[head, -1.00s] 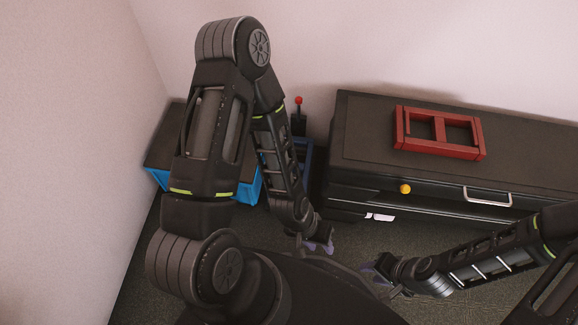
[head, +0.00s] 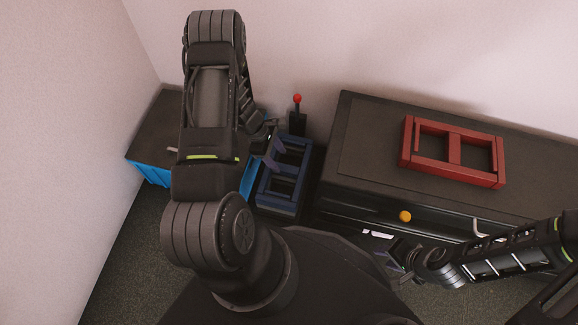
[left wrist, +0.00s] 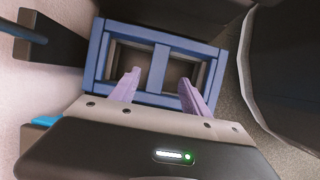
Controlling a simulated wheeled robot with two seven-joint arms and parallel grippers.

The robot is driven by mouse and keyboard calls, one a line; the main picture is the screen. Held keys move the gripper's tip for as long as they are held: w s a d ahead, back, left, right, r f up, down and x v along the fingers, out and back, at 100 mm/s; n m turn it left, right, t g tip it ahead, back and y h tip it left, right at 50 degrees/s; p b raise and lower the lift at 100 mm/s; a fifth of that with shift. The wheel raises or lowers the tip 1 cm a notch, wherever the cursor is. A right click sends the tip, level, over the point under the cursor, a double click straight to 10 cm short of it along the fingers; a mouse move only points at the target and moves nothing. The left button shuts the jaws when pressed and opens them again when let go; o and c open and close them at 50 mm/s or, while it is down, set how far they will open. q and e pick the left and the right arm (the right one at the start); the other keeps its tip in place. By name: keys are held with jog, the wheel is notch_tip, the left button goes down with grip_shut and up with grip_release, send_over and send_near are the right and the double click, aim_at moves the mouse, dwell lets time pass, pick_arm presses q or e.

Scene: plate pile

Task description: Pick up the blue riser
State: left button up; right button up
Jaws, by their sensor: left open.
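The blue riser (head: 285,174) is a dark blue rectangular frame with a crossbar. It lies on a low dark stand between the blue-sided box and the black cabinet. In the left wrist view the riser (left wrist: 159,66) sits ahead of the fingers, its two openings facing me. My left gripper (head: 272,148) is at the riser's upper left in the head view. In the left wrist view my left gripper (left wrist: 160,80) is open, its pale purple fingertips over the riser, one on each side of the crossbar; contact cannot be told. My right gripper (head: 402,268) is low, by the cabinet's front.
A red frame (head: 455,150) lies on the black cabinet (head: 365,150) at right. The cabinet front has a yellow knob (head: 405,216) and a handle. A red-tipped lever (head: 297,99) stands behind the riser. A blue-sided box (head: 150,173) is at left, near the wall.

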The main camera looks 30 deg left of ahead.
aim_at(286, 168)
pick_arm(q)
jog(key=shift+b+x, duration=0.5)
jog(key=shift+x, duration=0.8)
jog(key=b+x, duration=0.1)
jog(key=x, duration=0.2)
jog(key=b+x, duration=0.1)
jog(key=x, duration=0.1)
jog(key=shift+w+a+f+b, duration=0.1)
jog(key=shift+a+f+b, duration=0.15)
jog(key=shift+b, duration=0.1)
jog(key=shift+d, duration=0.1)
grip_shut()
jog(key=shift+r, duration=0.1)
dwell(0.7)
